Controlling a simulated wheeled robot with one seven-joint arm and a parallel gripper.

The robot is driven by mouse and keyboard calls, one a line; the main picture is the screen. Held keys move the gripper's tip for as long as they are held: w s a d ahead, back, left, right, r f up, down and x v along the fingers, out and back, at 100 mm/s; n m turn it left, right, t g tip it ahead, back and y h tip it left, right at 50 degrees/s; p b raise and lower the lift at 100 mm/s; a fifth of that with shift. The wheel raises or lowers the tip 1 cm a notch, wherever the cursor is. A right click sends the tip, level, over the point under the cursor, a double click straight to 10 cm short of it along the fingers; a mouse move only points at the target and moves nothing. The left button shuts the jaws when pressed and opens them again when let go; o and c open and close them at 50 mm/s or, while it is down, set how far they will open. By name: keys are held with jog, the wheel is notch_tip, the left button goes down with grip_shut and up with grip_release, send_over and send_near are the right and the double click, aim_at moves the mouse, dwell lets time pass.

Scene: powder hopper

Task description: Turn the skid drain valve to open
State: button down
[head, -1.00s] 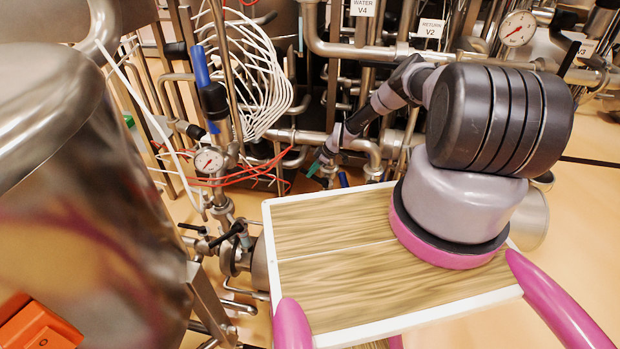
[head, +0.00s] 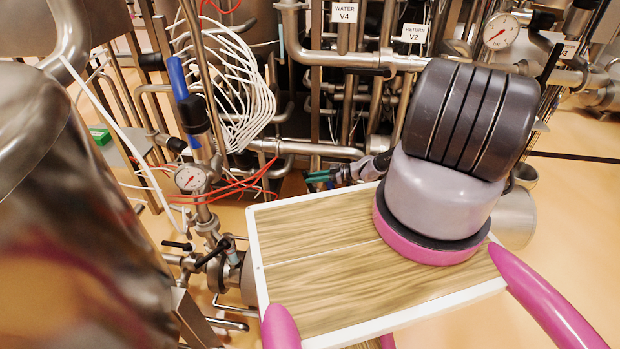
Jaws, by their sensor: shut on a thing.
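My gripper (head: 320,179) shows small at the low pipework, just beyond the far edge of my wooden deck. Its green fingers point left and lie nearly level. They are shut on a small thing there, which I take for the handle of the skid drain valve. The handle is too small and too covered to make out, and its angle cannot be told. Most of my arm is hidden behind my grey and black shoulder housing.
A large steel vessel (head: 75,220) fills the left side. A pressure gauge (head: 190,178) and a black-levered valve (head: 212,250) stand left of my deck. Looped white tubing (head: 235,90) and a horizontal pipe (head: 305,149) are close above my gripper. Open floor lies at right.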

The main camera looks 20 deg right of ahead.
jog(key=shift+d, duration=0.25)
dwell(0.3)
jog(key=c, duration=0.7)
grip_release()
jog(key=shift+f, duration=0.1)
notch_tip(320, 180, up, 10)
